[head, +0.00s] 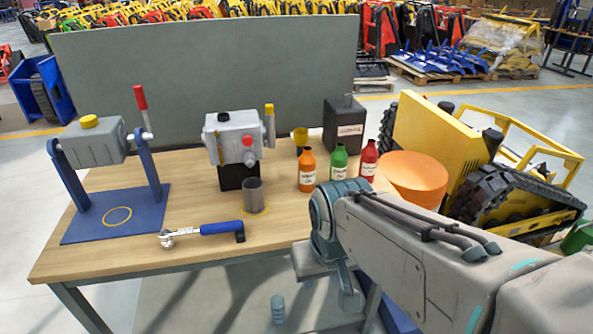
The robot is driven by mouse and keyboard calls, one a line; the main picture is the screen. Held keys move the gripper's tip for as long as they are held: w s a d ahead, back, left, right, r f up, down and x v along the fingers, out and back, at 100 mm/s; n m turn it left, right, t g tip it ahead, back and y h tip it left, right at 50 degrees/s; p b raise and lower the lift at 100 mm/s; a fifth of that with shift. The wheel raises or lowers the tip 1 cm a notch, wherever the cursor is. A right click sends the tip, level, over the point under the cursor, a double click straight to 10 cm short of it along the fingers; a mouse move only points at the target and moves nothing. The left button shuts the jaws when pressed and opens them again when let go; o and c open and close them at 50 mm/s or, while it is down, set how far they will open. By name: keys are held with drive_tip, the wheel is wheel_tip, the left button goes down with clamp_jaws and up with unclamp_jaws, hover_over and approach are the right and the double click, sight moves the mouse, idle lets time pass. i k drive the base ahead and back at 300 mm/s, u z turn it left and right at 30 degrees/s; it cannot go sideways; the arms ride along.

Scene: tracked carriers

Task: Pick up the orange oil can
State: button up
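The orange oil can (307,172) is a small orange bottle with a pale label and a narrow neck. It stands upright on the wooden workbench (140,258), left of a green bottle (338,163) and a red bottle (369,160). My arm comes in from the lower right and bends down at a joint just in front of the bottles. The end of my arm is low at the bench's front edge, partly hidden by my own links. I cannot make out whether its fingers are open. The orange can stands apart from my arm.
A large orange cylinder (414,178) stands right of the bottles. A dark box (344,125) is behind them, and a grey metal cup (253,195) is to their left. A blue-handled wrench (203,232) lies in front. A yellow tracked machine (465,150) is at right.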

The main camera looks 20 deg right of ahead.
sight(306, 162)
drive_tip(key=z, duration=0.65)
drive_tip(key=i, duration=0.95)
drive_tip(key=u, duration=0.05)
